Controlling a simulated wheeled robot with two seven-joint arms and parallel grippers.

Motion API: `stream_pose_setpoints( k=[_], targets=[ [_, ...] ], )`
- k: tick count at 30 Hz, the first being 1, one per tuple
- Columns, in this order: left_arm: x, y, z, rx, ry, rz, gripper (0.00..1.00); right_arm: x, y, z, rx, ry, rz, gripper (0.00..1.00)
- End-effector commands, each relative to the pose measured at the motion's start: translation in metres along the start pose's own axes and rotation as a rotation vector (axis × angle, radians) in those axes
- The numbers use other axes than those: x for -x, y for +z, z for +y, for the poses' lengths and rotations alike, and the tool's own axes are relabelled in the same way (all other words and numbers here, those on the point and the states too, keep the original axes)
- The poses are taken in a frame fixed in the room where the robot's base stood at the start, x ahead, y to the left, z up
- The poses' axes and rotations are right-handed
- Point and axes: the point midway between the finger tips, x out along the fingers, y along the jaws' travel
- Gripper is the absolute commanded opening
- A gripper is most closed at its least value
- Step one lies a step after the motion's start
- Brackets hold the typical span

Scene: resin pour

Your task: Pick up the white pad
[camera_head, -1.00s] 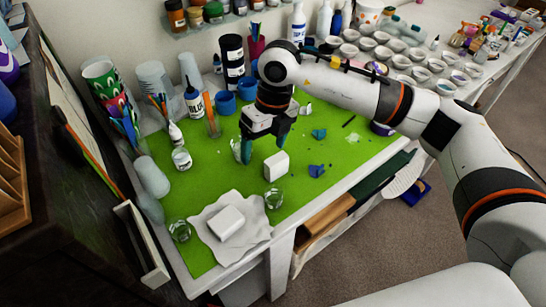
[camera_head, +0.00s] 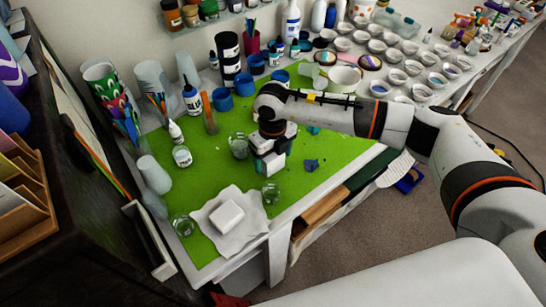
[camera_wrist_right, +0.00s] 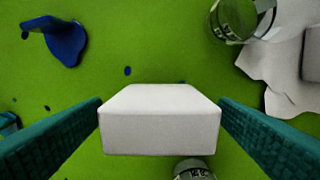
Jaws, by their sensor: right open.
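A white pad (camera_wrist_right: 160,118), a rounded block, lies on the green mat (camera_head: 215,175). In the right wrist view it sits between the two teal fingers of my right gripper (camera_wrist_right: 160,135), with the fingers at its left and right sides. I cannot tell if they touch it. The right gripper (camera_head: 270,165) is open, low over the mat in the head view, and hides most or all of this pad there. A second white block (camera_head: 227,215) lies on a crumpled white sheet (camera_head: 243,240) near the mat's front edge. My left gripper is not in view.
A clear glass (camera_head: 270,193) stands just in front of the right gripper, and another glass (camera_head: 238,146) is behind-left. A blue lump (camera_head: 311,165) lies to the right. Bottles and blue cups (camera_head: 222,100) crowd the back. The mat's left middle is clear.

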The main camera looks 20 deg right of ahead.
Motion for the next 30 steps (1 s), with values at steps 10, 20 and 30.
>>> stream_pose_setpoints(
  k=[10,20,30],
  targets=[
    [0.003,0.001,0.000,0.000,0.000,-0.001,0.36,-0.013,0.000,0.000,0.000,0.000,0.001,0.82],
    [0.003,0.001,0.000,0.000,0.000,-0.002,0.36,-0.013,0.000,0.000,0.000,0.000,0.001,0.35],
    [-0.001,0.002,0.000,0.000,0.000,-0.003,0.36,-0.003,-0.001,0.001,0.000,0.000,0.005,0.31]
  ],
)
